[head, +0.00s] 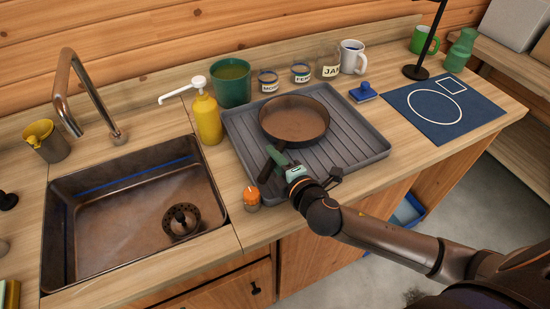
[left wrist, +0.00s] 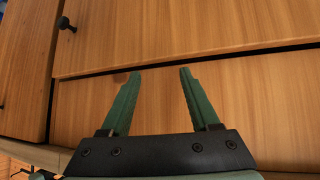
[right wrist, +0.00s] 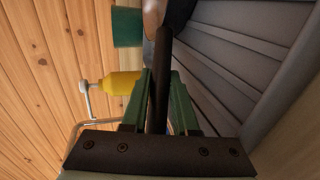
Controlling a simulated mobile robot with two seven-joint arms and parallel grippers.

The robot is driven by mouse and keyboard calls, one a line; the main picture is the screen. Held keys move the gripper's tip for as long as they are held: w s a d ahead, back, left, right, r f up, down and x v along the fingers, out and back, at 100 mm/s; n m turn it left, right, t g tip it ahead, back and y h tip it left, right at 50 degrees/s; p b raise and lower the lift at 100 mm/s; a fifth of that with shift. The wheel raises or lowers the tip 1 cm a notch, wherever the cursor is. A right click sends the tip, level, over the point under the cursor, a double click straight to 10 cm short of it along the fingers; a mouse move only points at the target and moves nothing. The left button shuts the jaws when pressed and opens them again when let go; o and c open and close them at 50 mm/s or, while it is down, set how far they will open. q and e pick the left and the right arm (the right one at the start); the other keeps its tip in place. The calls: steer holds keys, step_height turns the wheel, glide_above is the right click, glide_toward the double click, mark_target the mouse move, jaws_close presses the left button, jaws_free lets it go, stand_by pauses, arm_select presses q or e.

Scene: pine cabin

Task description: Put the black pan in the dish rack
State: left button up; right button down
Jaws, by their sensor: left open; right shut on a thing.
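The black pan (head: 295,117), brownish inside, is over the grey ridged dish rack (head: 352,150) on the counter, bowl side up. I cannot tell whether its base touches the ridges. Its handle points toward the front left. My right gripper (head: 276,163) is shut on the handle near the rack's front left edge. In the right wrist view the dark handle (right wrist: 161,85) runs between the green fingers, with the rack (right wrist: 235,50) beside it. My left gripper (left wrist: 155,75) is open and empty, facing wooden drawer fronts; it is outside the head view.
The sink (head: 130,215) lies left of the rack. A yellow soap bottle (head: 206,118) and green cup (head: 231,82) stand close to its left and back. Jars and a white mug (head: 352,57) line the back. An orange-topped shaker (head: 251,197) stands by the front left corner.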

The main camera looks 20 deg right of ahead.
steer(key=c, duration=1.1)
jaws_free()
steer(key=shift+f, duration=0.1)
steer(key=o, duration=0.4)
steer(key=v, duration=1)
steer(key=shift+s+b, duration=0.25)
steer(key=shift+b, duration=0.1)
steer(key=shift+s+d+r, duration=0.15)
steer(key=shift+s+r, duration=0.25)
steer(key=shift+s, duration=0.3)
steer(key=shift+s, duration=0.1)
